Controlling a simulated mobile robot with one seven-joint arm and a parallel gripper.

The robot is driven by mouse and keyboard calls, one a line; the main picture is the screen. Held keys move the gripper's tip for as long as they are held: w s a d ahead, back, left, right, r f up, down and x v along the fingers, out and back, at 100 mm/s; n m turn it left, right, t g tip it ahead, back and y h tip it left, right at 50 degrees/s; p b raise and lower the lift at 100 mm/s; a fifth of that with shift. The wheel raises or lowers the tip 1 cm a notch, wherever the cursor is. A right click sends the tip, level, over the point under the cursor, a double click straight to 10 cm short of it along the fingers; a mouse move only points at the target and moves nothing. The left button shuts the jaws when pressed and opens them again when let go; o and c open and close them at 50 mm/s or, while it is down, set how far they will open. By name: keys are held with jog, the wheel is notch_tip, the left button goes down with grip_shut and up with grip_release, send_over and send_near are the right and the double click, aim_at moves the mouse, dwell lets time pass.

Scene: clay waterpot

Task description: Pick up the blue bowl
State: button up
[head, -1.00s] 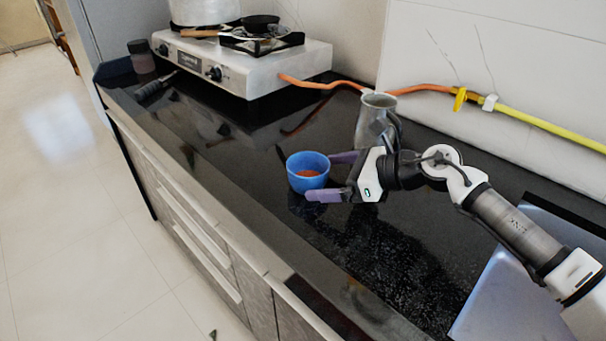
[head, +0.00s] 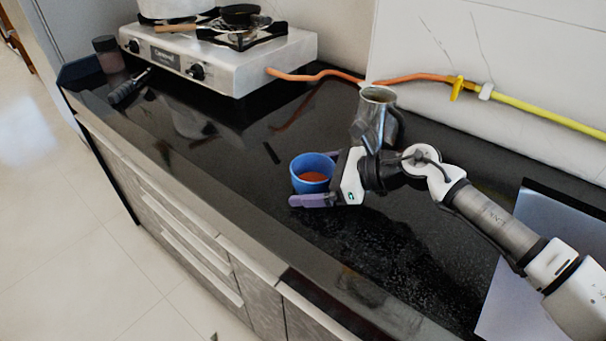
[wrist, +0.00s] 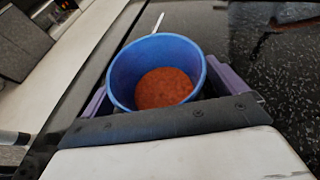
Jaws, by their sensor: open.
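The blue bowl (head: 312,167) stands upright on the black counter, with orange-red contents inside. It fills the middle of the wrist view (wrist: 157,60). My gripper (head: 316,180) is low at the counter with its purple fingers apart, one on each side of the bowl. In the wrist view the fingers show at the bowl's left and right (wrist: 165,92), and the bowl sits between them close to the palm. I cannot tell whether either finger touches the bowl. In the head view the far finger is mostly hidden behind the bowl.
A grey metal jug (head: 375,118) stands just behind my gripper. A white gas stove (head: 222,62) with a pot and pan is at the back left, with an orange hose along the wall. A dark-handled tool (head: 128,88) lies at left. The counter's front edge is close to the bowl.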

jog(key=c, duration=1.1)
notch_tip(320, 180, up, 20)
jog(key=shift+r+b, duration=0.1)
jog(key=shift+b, duration=0.25)
